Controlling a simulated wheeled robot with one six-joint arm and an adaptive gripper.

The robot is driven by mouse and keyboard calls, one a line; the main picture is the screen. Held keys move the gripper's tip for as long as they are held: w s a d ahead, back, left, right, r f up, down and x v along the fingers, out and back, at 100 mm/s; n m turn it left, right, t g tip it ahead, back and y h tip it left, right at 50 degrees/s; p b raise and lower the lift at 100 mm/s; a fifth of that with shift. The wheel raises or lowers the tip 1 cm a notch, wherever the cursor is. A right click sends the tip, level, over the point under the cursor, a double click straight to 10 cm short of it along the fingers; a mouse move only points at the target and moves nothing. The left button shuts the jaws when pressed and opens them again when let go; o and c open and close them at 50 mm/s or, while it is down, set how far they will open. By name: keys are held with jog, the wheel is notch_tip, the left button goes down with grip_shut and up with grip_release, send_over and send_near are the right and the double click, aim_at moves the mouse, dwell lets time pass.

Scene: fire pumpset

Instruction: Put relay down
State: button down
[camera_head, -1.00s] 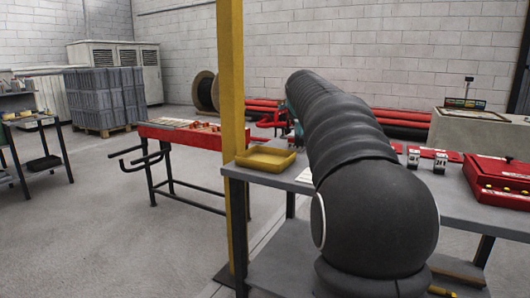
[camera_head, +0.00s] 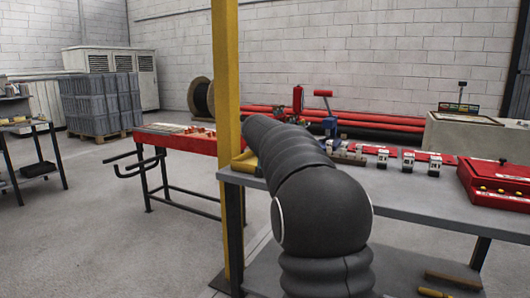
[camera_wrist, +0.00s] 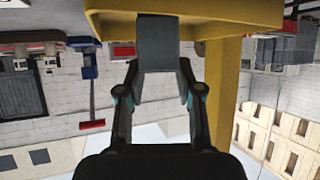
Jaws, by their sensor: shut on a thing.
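My gripper (camera_wrist: 160,88) is shut on a plain grey block in the wrist view, seemingly the relay (camera_wrist: 160,45). The block's far end overlaps the yellow tray (camera_wrist: 245,20), which fills the top of that upside-down view. I cannot tell whether block and tray touch. In the head view my arm hides the gripper and the held block. Only a bit of the yellow tray (camera_head: 243,161) shows there, at the left end of the grey table (camera_head: 415,193). Several small white-and-black relays (camera_head: 408,161) stand in a row along the table's back.
A yellow post (camera_head: 226,110) rises close beside the table's left end. A red case (camera_head: 495,183) lies at the table's right. A blue stand with a red top (camera_head: 323,94) and a red extinguisher (camera_head: 298,99) show behind my arm. The table's front middle is clear.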

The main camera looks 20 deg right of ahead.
jog(key=shift+f, duration=0.2)
jog(key=shift+f, duration=0.2)
jog(key=c, duration=0.7)
grip_release()
jog(key=shift+r, duration=0.1)
jog(key=shift+c, duration=0.2)
jog(key=shift+r, duration=0.2)
jog(key=b+v, duration=0.1)
jog(key=v, duration=1.1)
